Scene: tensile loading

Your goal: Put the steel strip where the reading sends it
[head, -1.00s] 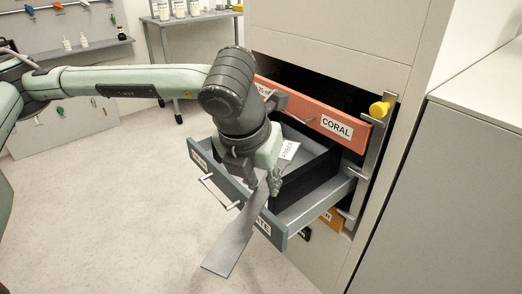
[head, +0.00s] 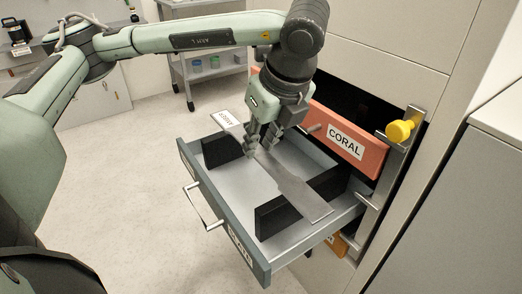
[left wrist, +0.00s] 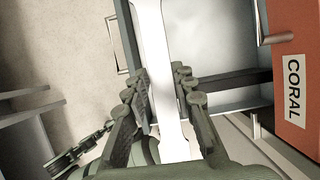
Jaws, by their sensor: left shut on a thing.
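The steel strip (head: 290,180) is a flat grey dog-bone shape with a white label (head: 226,118) on its far-left end; the label's text is too small to read surely. My left gripper (head: 262,148) is shut on the strip at its narrow middle, over the open blue-grey drawer (head: 222,228). The strip lies slantwise above or on two black blocks in the drawer; I cannot tell if it touches them. In the left wrist view the strip (left wrist: 166,45) runs between the two fingers (left wrist: 165,92). My right gripper is not in view.
A coral drawer (head: 318,128), labelled CORAL, stands partly open just above and behind. A yellow knob (head: 400,131) sits on an upright metal bar at the right. An orange drawer front (head: 337,244) shows below. A grey trolley (head: 205,75) stands at the back. The floor at left is clear.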

